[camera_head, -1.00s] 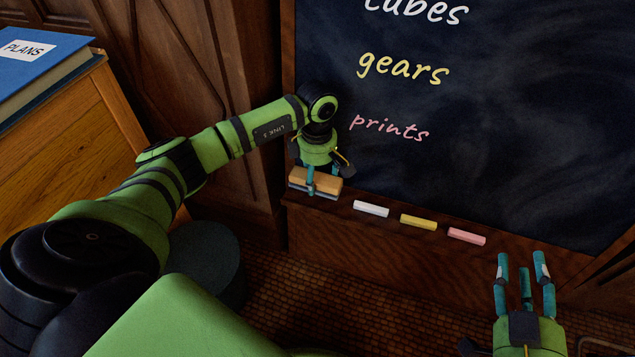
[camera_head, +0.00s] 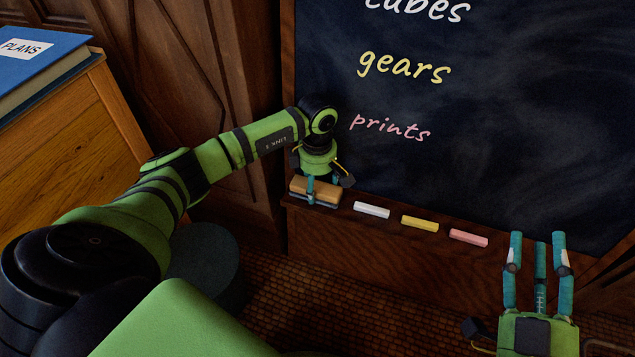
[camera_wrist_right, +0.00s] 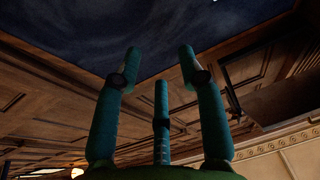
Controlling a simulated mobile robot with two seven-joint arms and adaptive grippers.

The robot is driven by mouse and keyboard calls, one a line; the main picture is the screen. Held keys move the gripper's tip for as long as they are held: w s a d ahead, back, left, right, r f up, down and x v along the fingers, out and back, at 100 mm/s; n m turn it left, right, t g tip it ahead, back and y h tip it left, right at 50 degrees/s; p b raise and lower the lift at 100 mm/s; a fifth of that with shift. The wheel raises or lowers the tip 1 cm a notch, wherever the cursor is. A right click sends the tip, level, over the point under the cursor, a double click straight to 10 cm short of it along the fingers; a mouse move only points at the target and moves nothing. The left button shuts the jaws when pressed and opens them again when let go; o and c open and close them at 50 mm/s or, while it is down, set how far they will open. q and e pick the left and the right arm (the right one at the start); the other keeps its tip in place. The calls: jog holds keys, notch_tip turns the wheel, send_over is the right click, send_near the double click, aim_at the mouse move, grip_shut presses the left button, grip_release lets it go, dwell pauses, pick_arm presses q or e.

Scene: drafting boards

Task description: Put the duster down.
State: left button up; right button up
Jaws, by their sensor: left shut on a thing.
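The duster (camera_head: 326,188), a tan block with a dark underside, is at the left end of the chalk ledge (camera_head: 345,222) under the blackboard. My left gripper (camera_head: 311,190) is over it from above and shut on it, with a finger down its near side. The duster looks level and at ledge height; I cannot tell whether its underside touches the ledge. My right gripper (camera_head: 538,245) is at the lower right, fingers apart and empty; its fingers also show in the right wrist view (camera_wrist_right: 160,75), with nothing between them.
White chalk (camera_head: 371,210), yellow chalk (camera_head: 420,224) and pink chalk (camera_head: 468,238) lie on the ledge right of the duster. The blackboard (camera_head: 480,130) rises behind. A wooden cabinet (camera_head: 70,150) with a blue book (camera_head: 40,65) stands at the left.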

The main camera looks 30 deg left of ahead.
pick_arm(q)
jog(key=o, duration=1)
